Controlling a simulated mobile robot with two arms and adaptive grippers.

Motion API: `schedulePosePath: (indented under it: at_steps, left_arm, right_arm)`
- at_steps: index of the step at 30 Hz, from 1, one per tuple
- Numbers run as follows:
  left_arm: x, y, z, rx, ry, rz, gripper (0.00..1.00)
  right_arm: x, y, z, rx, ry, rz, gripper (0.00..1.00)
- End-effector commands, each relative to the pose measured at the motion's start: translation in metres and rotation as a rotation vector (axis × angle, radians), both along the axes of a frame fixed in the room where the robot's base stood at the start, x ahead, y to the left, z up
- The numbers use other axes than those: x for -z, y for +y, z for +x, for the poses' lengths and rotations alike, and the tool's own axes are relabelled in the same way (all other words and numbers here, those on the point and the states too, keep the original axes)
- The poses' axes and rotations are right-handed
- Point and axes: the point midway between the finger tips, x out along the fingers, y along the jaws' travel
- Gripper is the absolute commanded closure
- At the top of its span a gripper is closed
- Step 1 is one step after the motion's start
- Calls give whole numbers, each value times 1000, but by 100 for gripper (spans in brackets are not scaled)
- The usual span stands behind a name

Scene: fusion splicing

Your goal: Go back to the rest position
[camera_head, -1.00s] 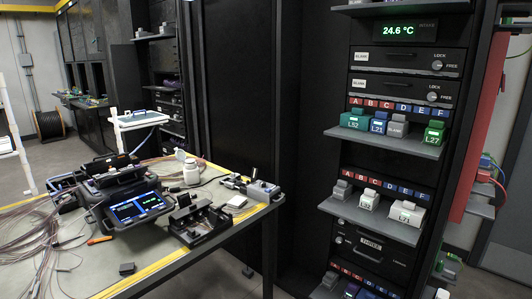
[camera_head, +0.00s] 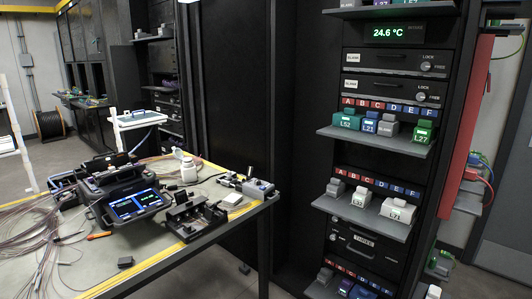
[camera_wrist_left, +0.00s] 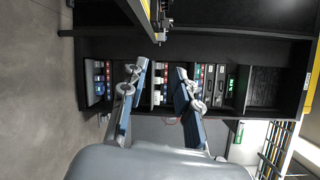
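My left gripper (camera_wrist_left: 158,95) shows in the left wrist view. Its two blue-grey fingers are spread apart, with nothing between them. Behind the fingers, at a distance, is the black rack with its shelves of coloured modules (camera_wrist_left: 158,80). Neither gripper shows in the head view. My right gripper is in neither view.
A workbench (camera_head: 165,258) stands at left with a fusion splicer (camera_head: 125,200), a black holder (camera_head: 195,215), a white bottle (camera_head: 189,170) and loose fibres. The black rack (camera_head: 300,235) at right has shelves (camera_head: 375,141) of modules. A red panel (camera_head: 466,125) stands beside it.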

Motion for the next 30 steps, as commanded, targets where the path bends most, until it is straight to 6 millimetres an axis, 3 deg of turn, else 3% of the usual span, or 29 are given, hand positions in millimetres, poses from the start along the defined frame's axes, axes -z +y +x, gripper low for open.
schedulePosePath:
  at_steps: [3, 8, 13, 18, 21, 24, 27, 30]
  left_arm:
    - [70, 27, -9, -163, 139, -194, 69]
    - [186, 41, -44, -410, 358, -481, 69]
    - [301, 21, -104, -659, 585, -737, 69]
    - [396, -28, -180, -902, 812, -936, 69]
    - [439, -66, -230, -1044, 946, -1024, 69]
    - [470, -105, -280, -1179, 1068, -1085, 69]
    - [488, -139, -322, -1293, 1166, -1119, 69]
    - [498, -161, -351, -1375, 1232, -1133, 69]
  right_arm:
    - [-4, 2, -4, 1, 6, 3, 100]
    - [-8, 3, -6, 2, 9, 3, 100]
    - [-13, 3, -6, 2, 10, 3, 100]
    - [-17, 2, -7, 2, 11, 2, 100]
    - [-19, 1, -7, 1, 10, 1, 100]
    - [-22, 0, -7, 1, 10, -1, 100]
    - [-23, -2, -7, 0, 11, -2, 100]
    - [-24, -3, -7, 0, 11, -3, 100]
